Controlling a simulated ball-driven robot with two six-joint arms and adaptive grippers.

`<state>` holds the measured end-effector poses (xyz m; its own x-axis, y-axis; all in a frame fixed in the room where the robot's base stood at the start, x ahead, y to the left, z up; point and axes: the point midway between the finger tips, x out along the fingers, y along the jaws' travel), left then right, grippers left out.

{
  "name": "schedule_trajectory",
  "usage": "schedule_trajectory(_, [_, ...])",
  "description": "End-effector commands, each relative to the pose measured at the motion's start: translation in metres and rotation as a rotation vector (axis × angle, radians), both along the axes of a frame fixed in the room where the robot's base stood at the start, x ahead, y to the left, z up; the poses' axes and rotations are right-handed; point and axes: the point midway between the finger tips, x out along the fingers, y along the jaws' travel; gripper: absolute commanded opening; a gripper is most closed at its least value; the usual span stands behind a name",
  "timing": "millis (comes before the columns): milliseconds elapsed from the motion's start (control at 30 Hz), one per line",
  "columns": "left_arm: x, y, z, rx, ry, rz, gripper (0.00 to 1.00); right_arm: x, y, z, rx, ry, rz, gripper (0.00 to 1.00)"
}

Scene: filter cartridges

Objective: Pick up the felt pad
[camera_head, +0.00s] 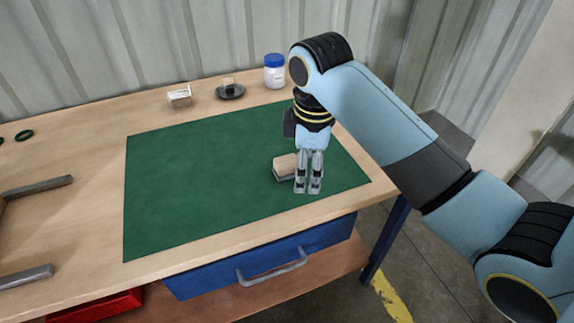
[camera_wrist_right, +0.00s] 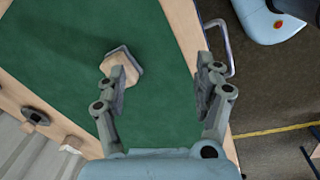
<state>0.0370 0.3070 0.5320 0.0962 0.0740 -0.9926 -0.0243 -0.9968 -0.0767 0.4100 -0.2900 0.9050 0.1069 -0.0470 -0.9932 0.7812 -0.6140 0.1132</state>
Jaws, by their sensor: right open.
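What looks like the felt pad (camera_head: 285,167), a small block with a tan top and a dark grey lower layer, lies on the green mat (camera_head: 190,190) near its right side. It also shows in the right wrist view (camera_wrist_right: 122,62), just past the left-hand finger, which hides a little of it. My right gripper (camera_head: 309,187) points down over the mat beside the pad, to its right in the head view. In the wrist view its fingers (camera_wrist_right: 161,82) are apart with only green mat between them. My left gripper is not in view.
A white jar with a blue lid (camera_head: 275,72), a small dark dish (camera_head: 230,91) and a small pale box (camera_head: 179,96) stand behind the mat. Grey rails (camera_head: 38,187) lie at the left. A blue drawer (camera_head: 200,280) hangs under the bench front. Most of the mat is clear.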

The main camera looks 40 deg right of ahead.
Motion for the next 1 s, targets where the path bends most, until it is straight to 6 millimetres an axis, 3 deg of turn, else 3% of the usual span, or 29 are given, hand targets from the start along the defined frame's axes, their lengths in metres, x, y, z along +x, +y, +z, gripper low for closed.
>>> schedule_trajectory(33, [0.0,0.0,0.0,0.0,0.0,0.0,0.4,0.022,-0.002,0.006,-0.002,0.018,0.071,0.69])
schedule_trajectory(133, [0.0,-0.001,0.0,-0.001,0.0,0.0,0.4,0.056,-0.005,0.017,0.004,0.062,0.234,0.69])
schedule_trajectory(300, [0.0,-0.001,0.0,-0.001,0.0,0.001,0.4,0.086,-0.007,0.032,0.019,0.11,0.409,0.69])
schedule_trajectory(367, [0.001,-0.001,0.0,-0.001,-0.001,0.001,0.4,0.089,-0.007,0.029,0.022,0.116,0.434,0.69])
schedule_trajectory(600, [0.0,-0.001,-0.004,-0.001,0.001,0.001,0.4,0.09,-0.007,-0.009,0.024,0.119,0.445,0.69])
schedule_trajectory(867, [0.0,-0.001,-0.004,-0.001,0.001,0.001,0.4,0.087,-0.01,-0.033,0.023,0.119,0.444,0.69])
schedule_trajectory(1000, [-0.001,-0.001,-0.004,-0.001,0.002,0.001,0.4,0.084,-0.014,-0.056,0.024,0.119,0.444,0.69])
